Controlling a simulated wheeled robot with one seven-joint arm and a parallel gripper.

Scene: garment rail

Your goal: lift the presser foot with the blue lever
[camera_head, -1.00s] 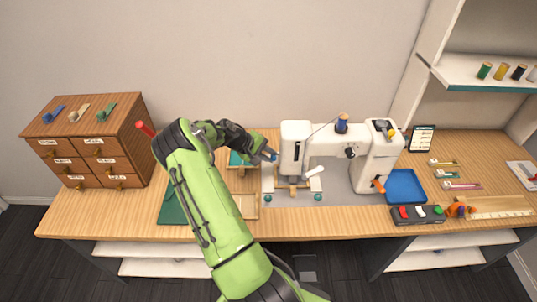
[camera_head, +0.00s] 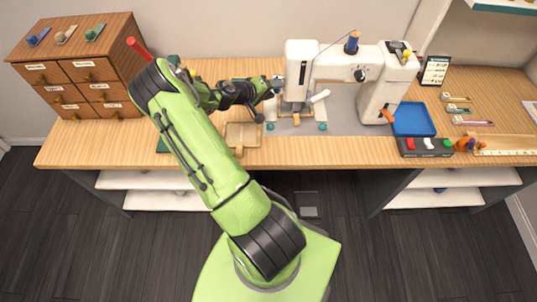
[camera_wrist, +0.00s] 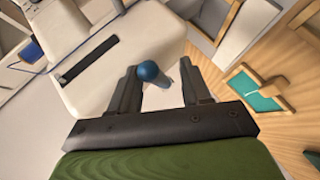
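The white sewing machine (camera_head: 375,60) stands on the wooden table, and its white head fills the upper left of the wrist view (camera_wrist: 95,50). The lever's blue ball end (camera_wrist: 148,71) shows in the wrist view between the two dark fingers of my gripper (camera_wrist: 162,85). In the head view my gripper (camera_head: 274,86) is at the left side of the machine's head, and the blue lever there is too small to tell apart from the fingertips. The presser foot is not clearly visible.
A blue tray (camera_head: 413,119) and a button box (camera_head: 425,147) lie right of the machine. A wooden drawer cabinet (camera_head: 80,65) stands at the left. A wooden tray (camera_head: 243,135) sits below my gripper. A blue spool (camera_head: 352,42) tops the machine.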

